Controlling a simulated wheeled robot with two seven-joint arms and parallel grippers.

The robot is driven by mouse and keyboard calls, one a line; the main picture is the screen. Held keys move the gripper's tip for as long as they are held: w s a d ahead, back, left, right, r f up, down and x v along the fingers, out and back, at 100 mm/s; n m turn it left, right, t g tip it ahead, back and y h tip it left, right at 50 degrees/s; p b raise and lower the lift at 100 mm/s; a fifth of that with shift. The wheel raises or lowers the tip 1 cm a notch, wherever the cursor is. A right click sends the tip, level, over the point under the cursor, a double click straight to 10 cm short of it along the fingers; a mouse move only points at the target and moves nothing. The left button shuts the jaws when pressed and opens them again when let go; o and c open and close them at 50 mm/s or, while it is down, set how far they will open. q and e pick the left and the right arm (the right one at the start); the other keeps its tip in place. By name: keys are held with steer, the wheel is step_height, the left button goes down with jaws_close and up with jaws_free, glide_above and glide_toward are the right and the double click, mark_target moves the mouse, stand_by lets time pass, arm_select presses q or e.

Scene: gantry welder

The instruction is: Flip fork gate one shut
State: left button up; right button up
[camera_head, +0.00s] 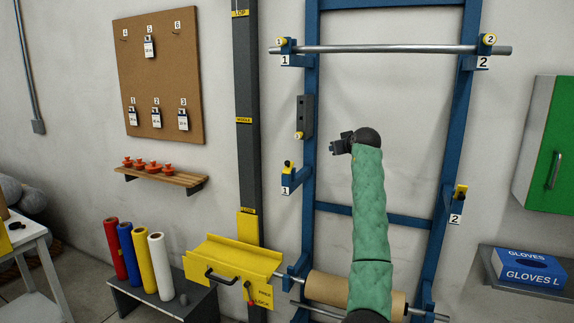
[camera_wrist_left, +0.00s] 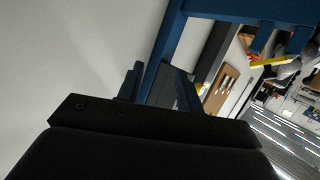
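At the top left of the blue rack, a fork marked 1 (camera_head: 290,51) carries the left end of a steel bar (camera_head: 390,49). A yellow knob (camera_head: 281,42), apparently marked 1, stands on it; whether this gate is open or shut is too small to tell. The right fork marked 2 (camera_head: 482,53) has a similar yellow knob (camera_head: 489,40). My left gripper (camera_head: 334,147) is well below the bar, between the rack posts, pointing left. Its fingers look apart and empty in the left wrist view (camera_wrist_left: 158,88). My right gripper is out of view.
A dark box (camera_head: 306,116) with a small yellow knob sits on the left post. Lower forks (camera_head: 291,181) are empty. My green-sleeved arm hides part of a brown roll (camera_head: 327,289) below. A yellow-marked column (camera_head: 246,120) stands left; a green cabinet (camera_head: 548,150) hangs right.

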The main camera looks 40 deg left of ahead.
arm_select(q)
steer(key=s+a+f+n+g+y, duration=0.2)
steer(key=s+a+f+n+g, duration=0.2)
steer(key=s+a+n+g, duration=0.15)
steer(key=n+g+y, duration=0.1)
steer(key=n+g, duration=0.3)
steer(key=n, duration=0.1)
glide_toward(288, 162)
steer(key=a, duration=0.2)
steer(key=a+f+n+p, duration=0.1)
steer(key=a, duration=0.1)
steer(key=a+f+n+p, duration=0.1)
steer(key=a, duration=0.1)
steer(key=a+f+n+p, duration=0.1)
steer(key=a, duration=0.1)
steer(key=shift+s+a, duration=0.1)
steer(key=shift+a, duration=0.3)
steer(key=shift+a+f, duration=0.3)
steer(key=shift+a, duration=0.2)
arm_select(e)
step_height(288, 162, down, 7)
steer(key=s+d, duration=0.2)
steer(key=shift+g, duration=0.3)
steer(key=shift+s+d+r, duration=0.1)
arm_select(q)
jaws_close()
